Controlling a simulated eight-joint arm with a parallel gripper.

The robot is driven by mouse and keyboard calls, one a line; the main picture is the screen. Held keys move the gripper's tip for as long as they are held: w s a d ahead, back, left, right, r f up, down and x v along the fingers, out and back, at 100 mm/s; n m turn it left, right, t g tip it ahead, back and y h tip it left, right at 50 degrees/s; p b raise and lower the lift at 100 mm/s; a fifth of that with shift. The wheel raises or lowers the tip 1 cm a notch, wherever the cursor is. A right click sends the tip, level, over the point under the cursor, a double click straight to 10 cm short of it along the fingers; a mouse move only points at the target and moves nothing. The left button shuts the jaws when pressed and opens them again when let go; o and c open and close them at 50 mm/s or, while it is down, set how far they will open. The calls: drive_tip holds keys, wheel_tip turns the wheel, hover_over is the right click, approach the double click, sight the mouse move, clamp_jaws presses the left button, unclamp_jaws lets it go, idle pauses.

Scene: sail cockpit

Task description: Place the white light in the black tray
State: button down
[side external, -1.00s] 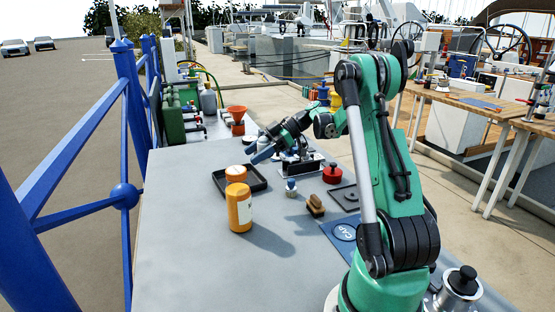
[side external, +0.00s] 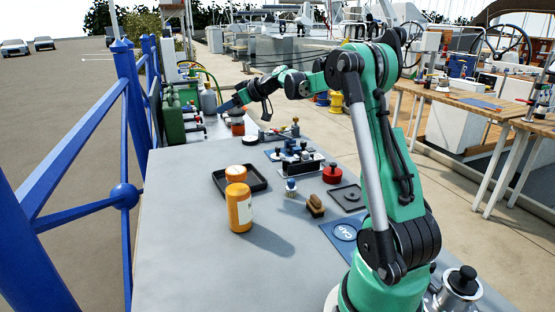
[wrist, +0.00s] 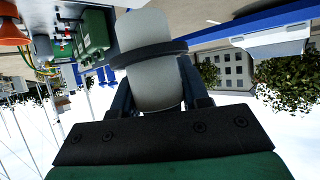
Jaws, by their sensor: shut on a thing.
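My gripper (side external: 230,106) is raised over the far end of the grey bench, near the orange funnel. In the wrist view my gripper (wrist: 160,96) is shut on the white light (wrist: 149,32), a pale rounded cylinder with a dark ring around it. The fingers hold its near end, partly hiding it. I cannot make out the light clearly in the side view. The black tray (side external: 262,187) lies on the left part of the bench, well nearer than my gripper. The orange bottle hides part of the tray, so I cannot see all of its inside.
An orange bottle (side external: 239,208) stands in front of the tray, with another orange-topped container (side external: 235,173) behind it. A red knobbed object (side external: 332,174), a wooden-handled brush (side external: 315,206) and a blue mat (side external: 341,234) lie to the right. Green canisters (side external: 173,120) stand far left.

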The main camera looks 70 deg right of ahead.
drive_tip(key=shift+w+d+r+m+h, duration=0.15)
drive_tip(key=shift+d+m+h, duration=0.2)
drive_tip(key=shift+m+h, duration=0.15)
drive_tip(key=f+m+h, duration=0.1)
drive_tip(key=f, duration=0.5)
drive_tip(key=s+d+f+m+h, duration=0.1)
drive_tip(key=f, duration=0.5)
drive_tip(key=d+f+m+g+h, duration=0.1)
drive_tip(key=f+m, duration=0.1)
drive_tip(key=f, duration=0.5)
drive_tip(key=shift+s+d, duration=0.25)
drive_tip(key=shift+f, duration=0.15)
drive_tip(key=shift+c, duration=2.2)
unclamp_jaws()
